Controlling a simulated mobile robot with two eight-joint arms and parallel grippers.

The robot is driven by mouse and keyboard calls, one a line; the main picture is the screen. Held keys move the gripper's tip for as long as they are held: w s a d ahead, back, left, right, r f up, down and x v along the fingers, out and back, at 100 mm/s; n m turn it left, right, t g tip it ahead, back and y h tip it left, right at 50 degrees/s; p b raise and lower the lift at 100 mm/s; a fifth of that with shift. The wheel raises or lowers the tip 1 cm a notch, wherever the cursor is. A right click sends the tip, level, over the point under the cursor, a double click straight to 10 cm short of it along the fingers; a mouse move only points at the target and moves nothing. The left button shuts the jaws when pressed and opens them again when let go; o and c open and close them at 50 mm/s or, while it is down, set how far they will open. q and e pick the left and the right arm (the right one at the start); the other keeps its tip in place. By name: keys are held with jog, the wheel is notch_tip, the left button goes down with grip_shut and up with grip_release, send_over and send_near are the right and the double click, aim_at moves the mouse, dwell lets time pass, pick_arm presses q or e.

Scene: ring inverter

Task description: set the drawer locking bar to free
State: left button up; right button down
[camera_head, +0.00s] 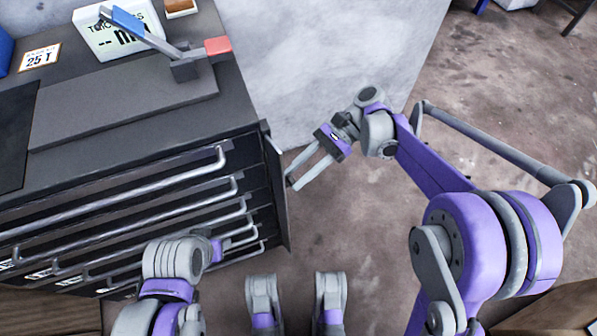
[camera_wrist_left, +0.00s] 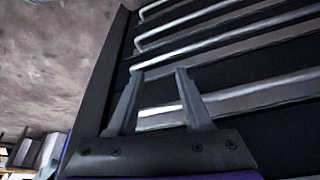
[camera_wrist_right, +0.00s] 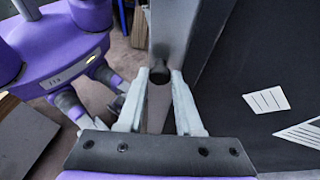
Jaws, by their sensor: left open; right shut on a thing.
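The drawer locking bar (camera_head: 276,195) is a dark upright strip at the right front corner of the grey drawer cabinet (camera_head: 130,165). In the right wrist view the bar (camera_wrist_right: 175,35) comes down from the top, with a dark round part between my fingers. My right gripper (camera_head: 292,178) is shut on the bar at its outer edge. My left gripper (camera_wrist_left: 158,80) is open and empty in front of the drawer handles. The bar (camera_wrist_left: 108,75) shows left of it. In the head view my left wrist hides its fingers.
Long drawer handles (camera_head: 150,190) jut from the cabinet front. On top stand a lever tool (camera_head: 185,65) with blue and red ends and a display box (camera_head: 118,30). The floor (camera_head: 360,220) right of the cabinet is bare.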

jog(key=c, duration=0.6)
grip_release()
